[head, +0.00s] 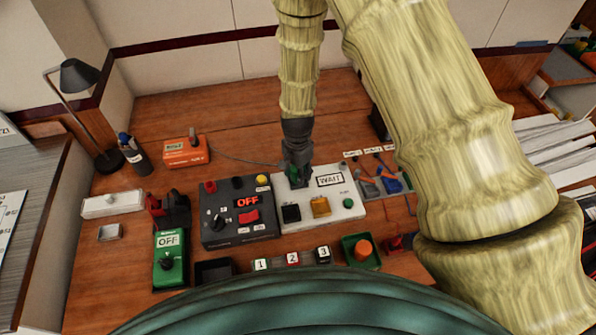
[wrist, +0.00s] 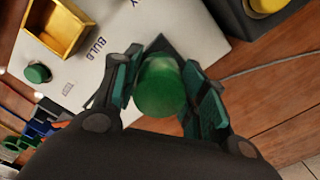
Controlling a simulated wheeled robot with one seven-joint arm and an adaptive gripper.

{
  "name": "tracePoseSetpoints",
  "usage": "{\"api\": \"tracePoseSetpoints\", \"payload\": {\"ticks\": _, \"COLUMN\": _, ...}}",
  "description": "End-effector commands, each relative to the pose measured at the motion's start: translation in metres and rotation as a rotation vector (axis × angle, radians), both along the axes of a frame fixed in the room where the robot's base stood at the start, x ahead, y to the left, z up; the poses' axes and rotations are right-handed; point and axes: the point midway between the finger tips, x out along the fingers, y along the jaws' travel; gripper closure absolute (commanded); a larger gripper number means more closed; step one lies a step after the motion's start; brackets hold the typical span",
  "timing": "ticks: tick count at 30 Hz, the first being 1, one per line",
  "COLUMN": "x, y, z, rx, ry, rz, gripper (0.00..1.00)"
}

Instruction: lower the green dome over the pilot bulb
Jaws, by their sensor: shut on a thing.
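My gripper (head: 296,168) is over the back left part of the white panel (head: 352,212). It is shut on the green dome (wrist: 159,88), which shows between the two fingers in the wrist view. In the head view only a bit of green (head: 293,173) shows at the fingertips. The pilot bulb is not visible; the dome and fingers cover that part of the panel. I cannot tell whether the dome touches the panel. A WAIT label (head: 330,180), a yellow square part (head: 320,206) and a small green button (head: 348,203) are on the same panel.
Left of the white panel stands a dark box (head: 226,232) with a red switch and an OFF label. A green OFF box (head: 169,262) and an orange box (head: 186,152) are farther left. Numbered blocks (head: 292,258) and a green tray (head: 347,252) lie in front.

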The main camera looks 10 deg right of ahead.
Motion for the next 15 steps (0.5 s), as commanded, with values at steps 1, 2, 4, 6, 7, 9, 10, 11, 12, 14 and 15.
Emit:
{"api": "tracePoseSetpoints", "payload": {"ticks": 1, "x": 0.0001, "y": 0.0000, "z": 0.0001, "rx": 0.000, "ry": 0.000, "rz": 0.000, "gripper": 0.74}}
{"api": "tracePoseSetpoints", "payload": {"ticks": 2, "x": 0.0001, "y": 0.0000, "z": 0.0002, "rx": 0.000, "ry": 0.000, "rz": 0.000, "gripper": 0.54}}
{"api": "tracePoseSetpoints", "payload": {"ticks": 4, "x": 0.0001, "y": 0.0000, "z": 0.0002, "rx": 0.000, "ry": 0.000, "rz": 0.000, "gripper": 0.41}}
{"api": "tracePoseSetpoints", "payload": {"ticks": 6, "x": 0.0001, "y": 0.0000, "z": 0.0002, "rx": 0.000, "ry": 0.000, "rz": 0.000, "gripper": 0.33}}
{"api": "tracePoseSetpoints", "payload": {"ticks": 7, "x": 0.0001, "y": 0.0000, "z": 0.0002, "rx": 0.000, "ry": 0.000, "rz": 0.000, "gripper": 0.33}}
{"api": "tracePoseSetpoints", "payload": {"ticks": 9, "x": 0.0001, "y": 0.0000, "z": 0.0002, "rx": 0.000, "ry": 0.000, "rz": 0.000, "gripper": 0.33}}
{"api": "tracePoseSetpoints", "payload": {"ticks": 10, "x": 0.0001, "y": 0.0000, "z": 0.0002, "rx": 0.000, "ry": 0.000, "rz": 0.000, "gripper": 0.33}}
{"api": "tracePoseSetpoints", "payload": {"ticks": 11, "x": 0.0001, "y": 0.0000, "z": 0.0002, "rx": 0.000, "ry": 0.000, "rz": 0.000, "gripper": 0.33}}
{"api": "tracePoseSetpoints", "payload": {"ticks": 12, "x": 0.0001, "y": 0.0000, "z": 0.0002, "rx": 0.000, "ry": 0.000, "rz": 0.000, "gripper": 0.33}}
{"api": "tracePoseSetpoints", "payload": {"ticks": 14, "x": 0.0001, "y": 0.0000, "z": 0.0003, "rx": 0.000, "ry": 0.000, "rz": 0.000, "gripper": 0.33}}
{"api": "tracePoseSetpoints", "payload": {"ticks": 15, "x": 0.0002, "y": 0.0001, "z": 0.0007, "rx": 0.000, "ry": 0.000, "rz": 0.000, "gripper": 0.33}}
